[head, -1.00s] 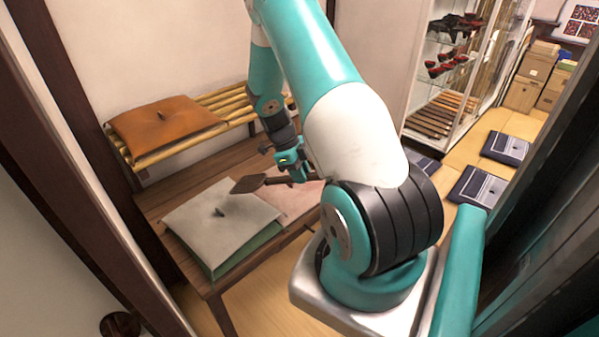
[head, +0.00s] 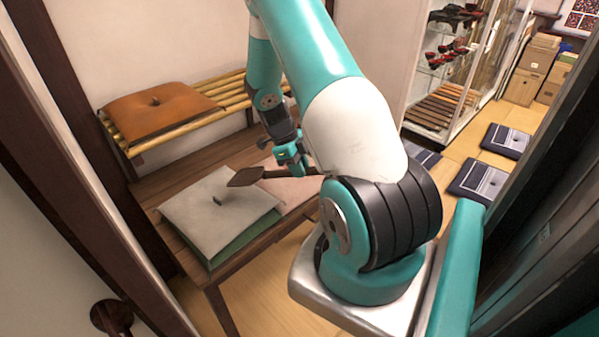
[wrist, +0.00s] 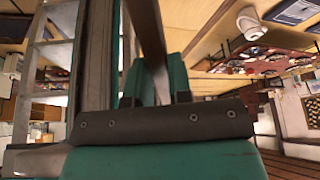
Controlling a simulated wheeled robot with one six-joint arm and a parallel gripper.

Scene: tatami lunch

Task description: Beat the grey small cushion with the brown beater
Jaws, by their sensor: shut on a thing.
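The grey small cushion (head: 210,222) lies on top of a green one on the low wooden table in the head view, with a dark tuft at its middle. The brown beater (head: 246,177) has a flat dark paddle, which points left and hangs over the cushion's right back corner. My gripper (head: 291,168) is shut on the beater's handle, above and to the right of the cushion. In the wrist view the gripper's teal fingers (wrist: 158,82) hold the dark handle (wrist: 147,35). The cushion does not show in the wrist view.
A pink cushion (head: 290,193) lies to the right on the table (head: 160,187). An orange cushion (head: 160,110) rests on a bamboo bench (head: 232,98) behind. A glass cabinet (head: 440,80) stands at the back right. Dark floor cushions (head: 480,181) lie on the tatami.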

